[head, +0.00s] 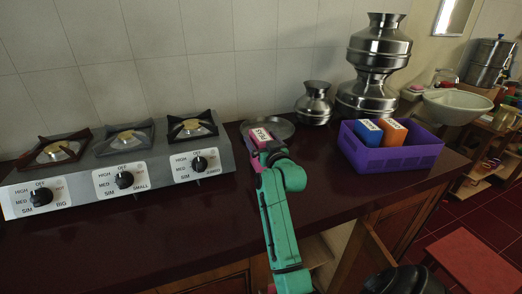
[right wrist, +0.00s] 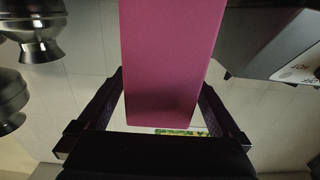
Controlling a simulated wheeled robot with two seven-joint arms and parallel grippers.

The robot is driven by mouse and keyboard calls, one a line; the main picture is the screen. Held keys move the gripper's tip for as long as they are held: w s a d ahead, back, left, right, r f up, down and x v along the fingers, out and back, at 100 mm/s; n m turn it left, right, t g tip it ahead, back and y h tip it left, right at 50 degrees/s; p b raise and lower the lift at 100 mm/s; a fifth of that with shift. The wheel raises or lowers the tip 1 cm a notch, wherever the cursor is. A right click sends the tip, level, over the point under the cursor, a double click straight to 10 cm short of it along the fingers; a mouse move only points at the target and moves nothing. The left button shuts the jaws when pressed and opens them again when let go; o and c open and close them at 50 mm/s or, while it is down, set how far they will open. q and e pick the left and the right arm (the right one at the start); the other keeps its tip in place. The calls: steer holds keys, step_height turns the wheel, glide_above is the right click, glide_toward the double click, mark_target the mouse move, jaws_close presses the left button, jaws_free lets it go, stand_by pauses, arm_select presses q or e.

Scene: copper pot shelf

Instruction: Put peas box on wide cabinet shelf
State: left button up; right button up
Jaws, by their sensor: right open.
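The peas box (head: 262,134) is pink with a white label marked PEAS, and stands at a round metal plate (head: 284,127) on the dark counter. My right gripper (head: 270,150) reaches it from the front; my arm partly hides the box. In the right wrist view the pink box (right wrist: 168,60) lies between the two open fingers of my right gripper (right wrist: 160,98); I cannot tell whether they touch it. A pale open cabinet space (head: 318,252) shows below the counter, mostly hidden by my arm and the counter edge. My left gripper is not in view.
A three-burner stove (head: 120,180) stands left of the plate. A purple crate (head: 395,158) with a blue box (head: 368,131) and an orange box (head: 393,131) stands right. Metal pots (head: 313,104) stand behind. A red stool (head: 470,262) is at lower right.

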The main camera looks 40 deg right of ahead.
steer(key=shift+w+d, duration=0.1)
jaws_close()
steer(key=shift+r, duration=0.1)
